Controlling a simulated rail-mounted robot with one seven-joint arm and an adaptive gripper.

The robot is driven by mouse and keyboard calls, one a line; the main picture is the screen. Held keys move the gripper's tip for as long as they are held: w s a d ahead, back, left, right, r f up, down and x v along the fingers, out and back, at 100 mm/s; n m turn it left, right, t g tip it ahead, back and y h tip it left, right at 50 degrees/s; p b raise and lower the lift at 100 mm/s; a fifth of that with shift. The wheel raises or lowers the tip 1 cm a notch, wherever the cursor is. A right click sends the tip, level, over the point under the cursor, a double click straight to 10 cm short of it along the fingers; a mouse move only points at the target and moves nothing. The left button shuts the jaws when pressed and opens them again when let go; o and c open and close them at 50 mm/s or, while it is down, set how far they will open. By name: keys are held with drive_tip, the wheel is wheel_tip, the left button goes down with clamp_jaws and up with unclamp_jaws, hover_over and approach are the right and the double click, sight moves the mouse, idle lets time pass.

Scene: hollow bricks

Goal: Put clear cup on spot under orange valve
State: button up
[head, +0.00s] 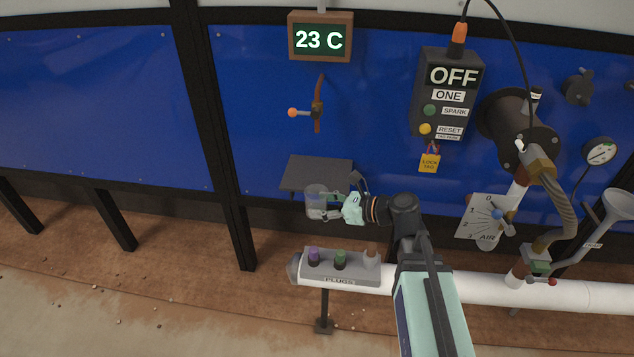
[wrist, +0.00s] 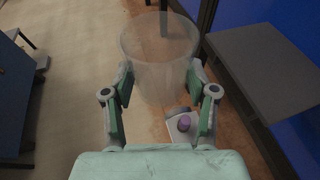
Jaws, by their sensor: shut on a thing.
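The clear cup (head: 316,204) is held upright or nearly so in my gripper (head: 341,206), in front of the blue wall. In the wrist view the cup (wrist: 159,60) sits between the two fingers of my gripper (wrist: 159,100), which are shut on its sides. The orange valve (head: 293,113) is a small orange knob on a brown pipe on the wall, above the cup. A dark grey shelf (head: 300,175) juts from the wall below the valve. It also shows at the right of the wrist view (wrist: 262,65). The cup is at the shelf's front edge in the head view.
A plug holder (head: 340,280) with purple, green and brown plugs sits on a white pipe (head: 480,290) below the cup. A control box (head: 446,95) reading OFF, with a yellow lock tag (head: 429,163), hangs to the right. The shelf top looks empty.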

sight(312, 194)
drive_tip(key=shift+m+t, duration=0.3)
drive_tip(key=shift+t, duration=0.1)
drive_tip(key=w+a, duration=0.2)
drive_tip(key=a, duration=0.1)
drive_tip(key=shift+w+a+r+b, duration=0.15)
drive_tip(key=shift+a+r+b, duration=0.15)
drive_tip(key=shift+r, duration=0.1)
drive_tip(key=shift+w+d+h, duration=0.15)
drive_tip(key=shift+w+h, duration=0.15)
drive_tip(key=shift+w, duration=0.05)
drive_tip(key=shift+m+t, duration=0.3)
drive_tip(key=w+p, duration=0.1)
drive_tip(key=w, duration=0.5)
drive_tip(key=w+d+f+p, duration=0.1)
drive_tip(key=w+p, duration=0.1)
drive_tip(key=w, duration=0.5)
drive_tip(key=w+p, duration=0.1)
drive_tip(key=w, duration=0.5)
drive_tip(key=shift+w+d+f+p, duration=0.25)
drive_tip(key=shift+w+f+p, duration=0.1)
drive_tip(key=shift+w+p, duration=0.05)
drive_tip(key=shift+f+p, duration=0.6)
drive_tip(key=shift+f, duration=1.45)
drive_tip(key=shift+w+f+p, duration=0.2)
drive_tip(key=shift+f+p, duration=0.25)
drive_tip(key=shift+f, duration=0.1)
drive_tip(key=shift+f, duration=0.2)
